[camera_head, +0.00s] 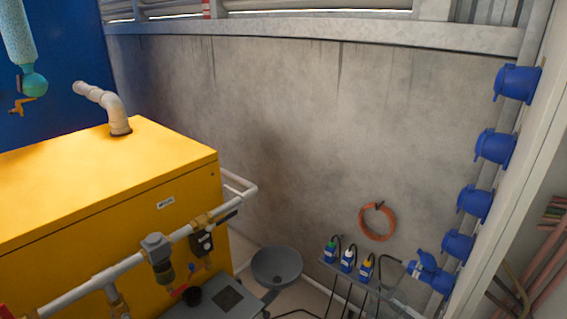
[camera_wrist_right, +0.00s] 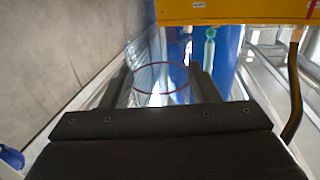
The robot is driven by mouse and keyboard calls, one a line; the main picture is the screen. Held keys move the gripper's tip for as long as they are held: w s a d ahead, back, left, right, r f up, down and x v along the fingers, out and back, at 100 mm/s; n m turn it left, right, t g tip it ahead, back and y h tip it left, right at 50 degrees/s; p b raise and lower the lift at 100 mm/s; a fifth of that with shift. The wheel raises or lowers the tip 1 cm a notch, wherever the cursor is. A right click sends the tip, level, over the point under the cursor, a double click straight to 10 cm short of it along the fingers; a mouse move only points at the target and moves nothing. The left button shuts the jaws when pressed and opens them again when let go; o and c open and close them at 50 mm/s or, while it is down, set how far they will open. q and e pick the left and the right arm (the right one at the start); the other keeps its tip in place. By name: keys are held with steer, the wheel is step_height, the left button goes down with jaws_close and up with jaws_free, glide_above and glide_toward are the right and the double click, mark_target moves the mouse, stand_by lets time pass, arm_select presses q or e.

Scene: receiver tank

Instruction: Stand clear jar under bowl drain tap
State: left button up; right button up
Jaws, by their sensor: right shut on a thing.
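The clear jar (camera_wrist_right: 160,93) shows in the right wrist view as a see-through body with a thin red rim ring. It sits between the two dark fingers of my right gripper (camera_wrist_right: 161,87), which is shut on it. In the head view a grey filter unit (camera_head: 156,246) with a dark bowl hangs from the white pipe in front of the yellow cabinet. A small red lever (camera_head: 178,291) shows below the bowl; I take it as part of the drain tap. Neither gripper is clearly seen in the head view. My left gripper is out of view.
A black cup-like part (camera_head: 192,296) stands on a grey box top (camera_head: 225,298) beside the lever. A grey basin (camera_head: 277,267) is right of the yellow cabinet (camera_head: 110,190). A rack (camera_head: 345,274) holds small bottles. Blue sockets (camera_head: 495,147) line the right wall.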

steer(key=shift+d+r+m+t+h, duration=0.2)
steer(key=shift+m+t+h, duration=0.3)
steer(key=shift+h, duration=0.1)
steer(key=shift+d+r+m+t+h, duration=0.15)
steer(key=shift+r+m+t+h, duration=0.05)
steer(key=shift+m+t+h, duration=0.35)
steer(key=shift+h, duration=0.25)
steer(key=a+r+n+g+y, duration=0.3)
steer(key=a+n+g+y, duration=0.15)
steer(key=a, duration=0.25)
steer(key=a+r+n+g+y, duration=0.4)
steer(key=a+g, duration=0.1)
steer(key=a, duration=0.2)
steer(key=w+f+n+g, duration=0.1)
steer(key=n+g, duration=0.2)
steer(key=g, duration=0.1)
steer(key=w+f+n+g, duration=0.1)
steer(key=f+n+g, duration=0.1)
steer(key=g, duration=0.3)
steer(key=w+f+n+g, duration=0.1)
steer(key=f+n+g, duration=0.1)
steer(key=g, duration=0.3)
steer(key=shift+a+n+h, duration=0.25)
steer(key=shift+a+n, duration=0.05)
steer(key=shift+n, duration=0.6)
steer(key=shift+s, duration=0.1)
